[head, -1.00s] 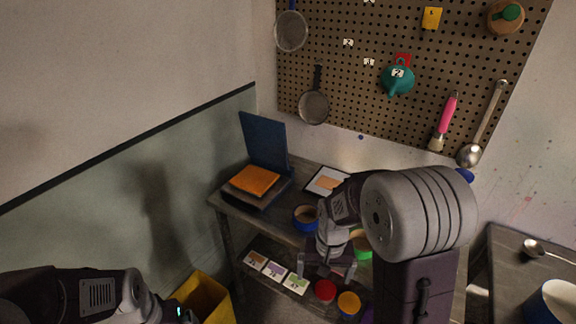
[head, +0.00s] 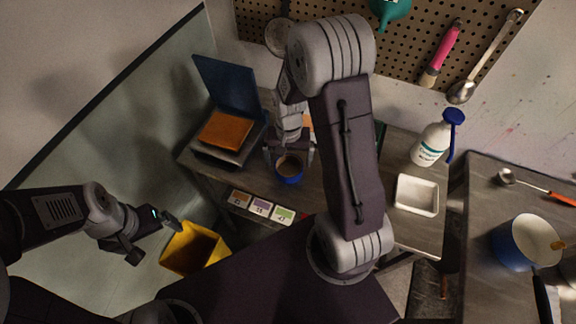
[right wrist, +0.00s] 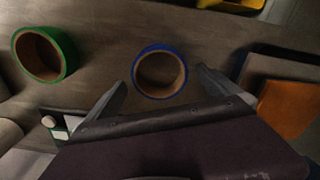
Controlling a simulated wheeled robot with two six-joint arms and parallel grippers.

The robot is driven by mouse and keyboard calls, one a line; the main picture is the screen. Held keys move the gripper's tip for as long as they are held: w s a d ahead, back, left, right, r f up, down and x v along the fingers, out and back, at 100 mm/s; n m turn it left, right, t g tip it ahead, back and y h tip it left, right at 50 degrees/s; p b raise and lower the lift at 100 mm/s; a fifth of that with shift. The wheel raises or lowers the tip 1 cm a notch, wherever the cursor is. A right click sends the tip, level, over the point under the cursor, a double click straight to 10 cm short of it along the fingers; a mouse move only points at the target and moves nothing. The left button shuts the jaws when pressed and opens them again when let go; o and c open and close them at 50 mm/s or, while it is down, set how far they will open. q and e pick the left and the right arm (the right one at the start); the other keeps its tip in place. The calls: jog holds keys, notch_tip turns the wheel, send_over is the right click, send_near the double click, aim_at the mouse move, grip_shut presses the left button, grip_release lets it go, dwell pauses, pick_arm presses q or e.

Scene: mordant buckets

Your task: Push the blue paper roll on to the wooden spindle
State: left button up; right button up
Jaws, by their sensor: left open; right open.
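The blue paper roll (head: 289,176) is a short blue ring with a brown inside, lying on the wooden table in the head view. In the right wrist view the blue paper roll (right wrist: 183,72) appears between my right fingertips with its open end facing the camera. My right gripper (head: 289,157) is open above the roll, fingers either side; it also shows in the right wrist view (right wrist: 160,88). I cannot tell how high the fingers are. My left gripper (head: 155,238) is open and empty at the lower left. I cannot make out the wooden spindle in either view.
A green roll (right wrist: 68,50) lies near the blue one. An orange stack (head: 225,130) and an upright blue board (head: 228,84) stand left of it.

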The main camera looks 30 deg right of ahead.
aim_at(289, 171)
jog(key=f, duration=0.3)
jog(key=shift+s+f, duration=0.2)
jog(key=shift+f, duration=0.15)
jog(key=shift+w+f, duration=0.1)
jog(key=shift+w, duration=0.1)
jog(key=c, duration=1.4)
jog(key=shift+r, duration=0.55)
jog(key=shift+c, duration=0.3)
notch_tip(289, 171, up, 3)
jog(key=shift+f, duration=0.1)
jog(key=s+d+r, duration=0.7)
jog(key=s, duration=0.2)
jog(key=shift+d, duration=0.25)
jog(key=shift+r, duration=0.1)
